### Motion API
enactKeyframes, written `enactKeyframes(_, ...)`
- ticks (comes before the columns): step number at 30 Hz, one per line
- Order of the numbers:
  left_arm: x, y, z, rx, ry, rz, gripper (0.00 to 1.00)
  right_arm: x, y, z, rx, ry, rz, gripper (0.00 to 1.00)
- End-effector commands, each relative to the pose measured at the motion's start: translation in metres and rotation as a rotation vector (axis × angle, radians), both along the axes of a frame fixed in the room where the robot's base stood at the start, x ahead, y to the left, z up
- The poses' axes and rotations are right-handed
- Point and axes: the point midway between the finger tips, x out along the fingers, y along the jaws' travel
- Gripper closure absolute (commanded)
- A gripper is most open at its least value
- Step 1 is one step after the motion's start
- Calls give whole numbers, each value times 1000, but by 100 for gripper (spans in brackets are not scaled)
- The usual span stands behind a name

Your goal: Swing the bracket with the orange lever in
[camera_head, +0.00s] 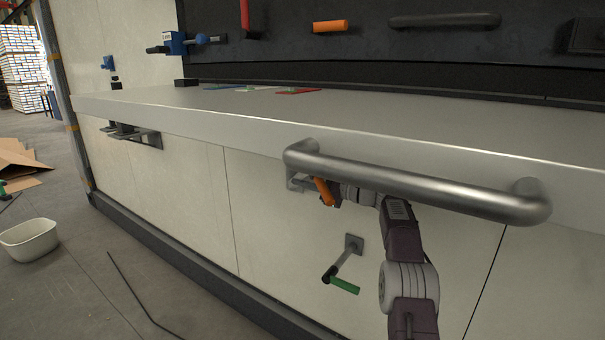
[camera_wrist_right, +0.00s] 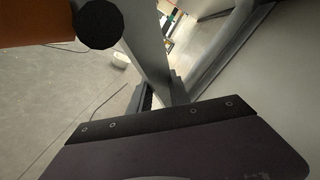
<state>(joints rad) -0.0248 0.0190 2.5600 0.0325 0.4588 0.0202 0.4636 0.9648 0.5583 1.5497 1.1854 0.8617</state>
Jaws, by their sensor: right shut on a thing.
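The orange lever (camera_head: 323,191) hangs tilted just under the counter edge, in front of the cream panel. Its grey bracket (camera_head: 296,181) shows partly behind it, under the left end of the steel rail. My right gripper (camera_head: 334,192) comes from the right and is shut on the orange lever; the rail and the gripper hide part of the contact. In the right wrist view the lever (camera_wrist_right: 28,18) fills the top left corner, beside a black round pivot (camera_wrist_right: 98,24) and a grey bar (camera_wrist_right: 153,50). My left gripper is not in view.
The steel rail (camera_head: 420,188) runs above my right arm along the counter (camera_head: 230,113). A green lever (camera_head: 343,285) on its own bracket sits lower on the panel. Another bracket (camera_head: 133,134) is at left. A white tub (camera_head: 29,239) stands on the open floor.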

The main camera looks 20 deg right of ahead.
Motion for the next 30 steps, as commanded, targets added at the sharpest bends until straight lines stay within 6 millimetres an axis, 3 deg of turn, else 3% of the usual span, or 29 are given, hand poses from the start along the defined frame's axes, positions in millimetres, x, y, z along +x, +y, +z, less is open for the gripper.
enactKeyframes(7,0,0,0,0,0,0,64,1,-1,5,5,-7,-8,100)
enactKeyframes(8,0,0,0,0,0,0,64,1,-1,5,5,-7,-8,75)
enactKeyframes(10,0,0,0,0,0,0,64,0,-1,5,5,-7,-6,56)
enactKeyframes(20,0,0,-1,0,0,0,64,-1,-2,2,2,-3,-4,56)
enactKeyframes(24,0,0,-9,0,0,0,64,-17,-16,0,3,-1,-7,56)
enactKeyframes(30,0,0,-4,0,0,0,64,-51,-46,4,3,-2,-6,56)
